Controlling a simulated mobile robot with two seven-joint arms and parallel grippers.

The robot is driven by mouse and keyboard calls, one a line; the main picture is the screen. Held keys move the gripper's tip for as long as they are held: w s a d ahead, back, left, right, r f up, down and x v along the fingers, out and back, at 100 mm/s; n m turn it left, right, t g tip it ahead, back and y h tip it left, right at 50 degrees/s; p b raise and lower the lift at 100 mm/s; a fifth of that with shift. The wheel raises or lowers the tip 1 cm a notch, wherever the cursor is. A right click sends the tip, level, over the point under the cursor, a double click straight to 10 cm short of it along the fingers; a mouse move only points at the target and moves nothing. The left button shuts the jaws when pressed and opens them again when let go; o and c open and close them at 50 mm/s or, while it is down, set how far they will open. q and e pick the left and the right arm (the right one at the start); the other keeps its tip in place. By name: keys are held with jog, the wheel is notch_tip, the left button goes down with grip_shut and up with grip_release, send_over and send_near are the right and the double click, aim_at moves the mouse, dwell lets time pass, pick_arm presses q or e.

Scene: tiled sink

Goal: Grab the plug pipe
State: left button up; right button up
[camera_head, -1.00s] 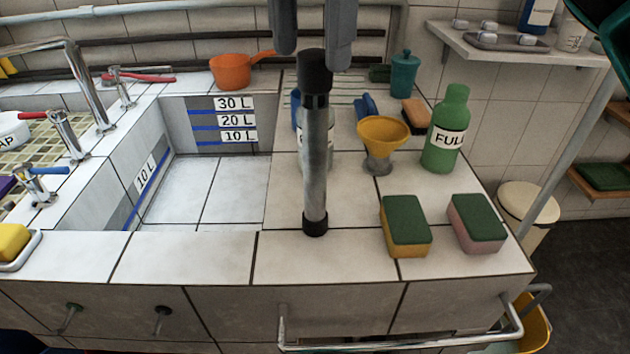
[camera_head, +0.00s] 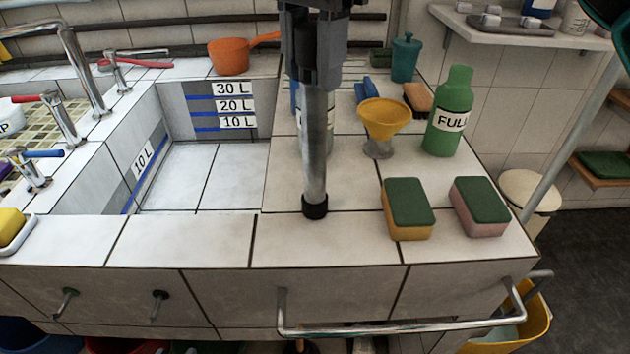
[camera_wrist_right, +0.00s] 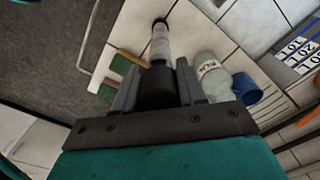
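The plug pipe (camera_head: 315,150) is a grey tube with black ends. It stands upright on the white tiled counter, right of the basin. My right gripper (camera_head: 312,75) comes down from above, with its fingers on both sides of the pipe's upper end and hiding part of it. In the right wrist view the pipe's black top (camera_wrist_right: 158,88) fills the space between the fingers (camera_wrist_right: 160,95), which look closed against it. The pipe's lower black end (camera_head: 315,207) rests on the tiles. My left gripper is not in view.
Two sponges (camera_head: 408,208) (camera_head: 480,205), a yellow funnel (camera_head: 384,118) and a green bottle (camera_head: 450,110) stand right of the pipe. A pale bottle is partly hidden behind it. The basin (camera_head: 205,175) is empty at left. A metal rail (camera_head: 400,328) runs along the front.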

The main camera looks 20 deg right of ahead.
grip_shut()
jog(key=shift+r, duration=0.15)
dwell(0.4)
